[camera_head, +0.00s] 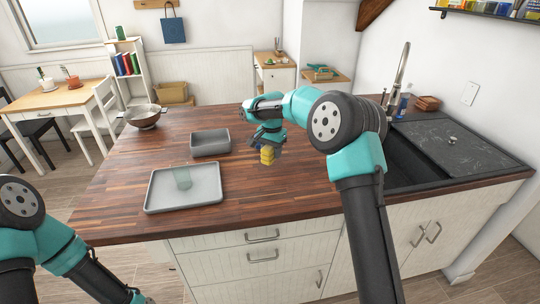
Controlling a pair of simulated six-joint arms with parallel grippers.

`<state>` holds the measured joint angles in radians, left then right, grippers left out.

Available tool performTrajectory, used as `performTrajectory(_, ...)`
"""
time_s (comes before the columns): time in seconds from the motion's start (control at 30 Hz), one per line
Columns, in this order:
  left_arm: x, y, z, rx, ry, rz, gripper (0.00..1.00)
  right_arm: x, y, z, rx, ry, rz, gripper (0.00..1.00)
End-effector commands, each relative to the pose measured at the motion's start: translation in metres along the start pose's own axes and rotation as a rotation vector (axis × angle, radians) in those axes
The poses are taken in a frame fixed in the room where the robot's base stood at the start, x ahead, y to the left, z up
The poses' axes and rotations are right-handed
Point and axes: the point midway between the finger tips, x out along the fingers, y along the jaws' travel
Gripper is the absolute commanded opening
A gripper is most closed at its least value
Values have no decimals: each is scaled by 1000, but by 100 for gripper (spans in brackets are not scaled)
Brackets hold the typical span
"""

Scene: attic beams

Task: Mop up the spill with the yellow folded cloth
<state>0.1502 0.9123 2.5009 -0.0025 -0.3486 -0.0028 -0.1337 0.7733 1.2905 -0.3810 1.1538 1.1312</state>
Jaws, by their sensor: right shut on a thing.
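The yellow folded cloth (267,157) is a small yellow block over the wooden counter, right of the grey bin. My right gripper (267,146) reaches in over the counter and is shut on the cloth from above. The gripper's fingers are small here and partly hidden by my arm. I cannot tell whether the cloth touches the counter. I cannot make out the spill on the dark wood. My left arm is at the lower left, off the counter, and its gripper is out of the picture.
The sink (405,165) is at right. The counter's front middle is clear.

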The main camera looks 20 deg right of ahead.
Motion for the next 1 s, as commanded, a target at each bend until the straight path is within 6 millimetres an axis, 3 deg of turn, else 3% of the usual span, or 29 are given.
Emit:
performTrajectory(0.33,0,0,0,0,0,0,43,-17,5,-3,7,0,0,18)
performTrajectory(1.0,0,0,0,0,0,0,43,-18,7,-6,15,-1,0,18)
